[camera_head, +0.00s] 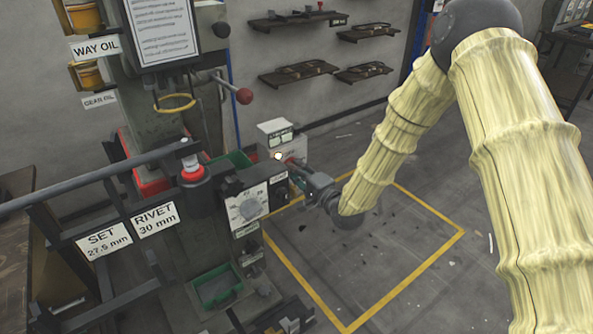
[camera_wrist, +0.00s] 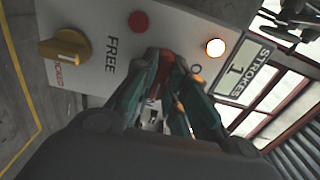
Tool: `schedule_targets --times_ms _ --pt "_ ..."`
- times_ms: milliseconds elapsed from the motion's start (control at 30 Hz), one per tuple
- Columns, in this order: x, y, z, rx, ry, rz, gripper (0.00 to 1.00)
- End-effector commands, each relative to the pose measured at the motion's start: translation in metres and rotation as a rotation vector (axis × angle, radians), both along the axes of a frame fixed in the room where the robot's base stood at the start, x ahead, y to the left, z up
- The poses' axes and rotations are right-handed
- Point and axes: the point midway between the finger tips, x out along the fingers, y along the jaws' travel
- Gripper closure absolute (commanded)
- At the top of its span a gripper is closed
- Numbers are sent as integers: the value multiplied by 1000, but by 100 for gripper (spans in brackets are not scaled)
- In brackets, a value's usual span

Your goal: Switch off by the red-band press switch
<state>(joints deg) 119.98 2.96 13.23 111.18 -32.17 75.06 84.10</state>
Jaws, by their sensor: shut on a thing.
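The press (camera_head: 165,110) with a red band (camera_head: 150,182) stands at the left in the head view. My gripper (camera_head: 298,170) reaches in from the right to the small control panel on its side. In the wrist view the panel (camera_wrist: 95,20) fills the top, with a yellow knob (camera_wrist: 65,47), a red button (camera_wrist: 139,21), the word FREE and a lit lamp (camera_wrist: 215,47). My gripper (camera_wrist: 172,62) has its teal fingers closed together at the panel, between FREE and the lamp. It is shut on the switch there, which the fingers mostly hide; its position cannot be read.
A STROKES counter (camera_wrist: 245,68) sits beside the lamp. Dark rails (camera_head: 100,180) cross the left. The floor inside the yellow line (camera_head: 400,287) is mostly clear.

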Motion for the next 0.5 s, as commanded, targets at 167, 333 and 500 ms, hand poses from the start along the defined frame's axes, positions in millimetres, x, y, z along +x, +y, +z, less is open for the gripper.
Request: schedule_targets --times_ms 167,333,500 --pt "0 0 0 -11 -8 0 100" --pt "0 0 0 -58 -42 -1 100" --pt "0 0 0 -147 -107 -1 100"
